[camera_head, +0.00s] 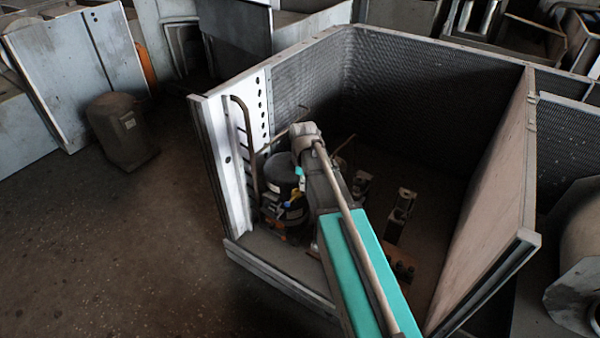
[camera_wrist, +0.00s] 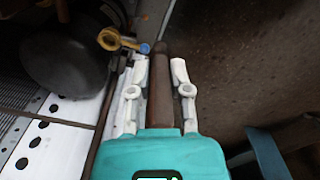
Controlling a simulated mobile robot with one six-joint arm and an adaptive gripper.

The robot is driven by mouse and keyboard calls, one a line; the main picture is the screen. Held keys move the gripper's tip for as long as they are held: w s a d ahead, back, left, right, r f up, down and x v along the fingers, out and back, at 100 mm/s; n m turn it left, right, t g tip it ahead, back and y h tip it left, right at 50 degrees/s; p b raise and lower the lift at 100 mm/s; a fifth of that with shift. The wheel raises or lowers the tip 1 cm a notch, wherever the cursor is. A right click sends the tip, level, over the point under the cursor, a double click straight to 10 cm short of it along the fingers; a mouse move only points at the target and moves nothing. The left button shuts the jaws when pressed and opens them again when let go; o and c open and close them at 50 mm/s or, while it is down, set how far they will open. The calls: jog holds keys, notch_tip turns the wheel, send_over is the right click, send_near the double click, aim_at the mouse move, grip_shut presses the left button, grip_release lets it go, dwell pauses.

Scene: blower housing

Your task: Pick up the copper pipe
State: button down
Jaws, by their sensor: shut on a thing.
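In the wrist view, my gripper (camera_wrist: 158,68) has its two pale fingers on either side of a brown copper pipe (camera_wrist: 160,92) and is shut on it. The pipe lies lengthwise between the fingers. In the head view, my gripper is hidden behind my arm's end inside the open housing. A bent brown pipe (camera_head: 244,145) stands by the white perforated panel there; I cannot tell whether it is the one held.
The housing has mesh walls (camera_head: 440,80) and a side panel (camera_head: 490,190). A black compressor (camera_head: 280,175) stands beside my arm; it also shows in the wrist view (camera_wrist: 65,75). The white perforated panel (camera_wrist: 50,135) is close on the left. Open floor (camera_head: 130,230) lies left of the housing.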

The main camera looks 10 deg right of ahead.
jog(key=s, duration=0.1)
jog(key=s+r, duration=0.1)
jog(key=s+p, duration=0.1)
jog(key=shift+s+r, duration=0.25)
dwell(0.6)
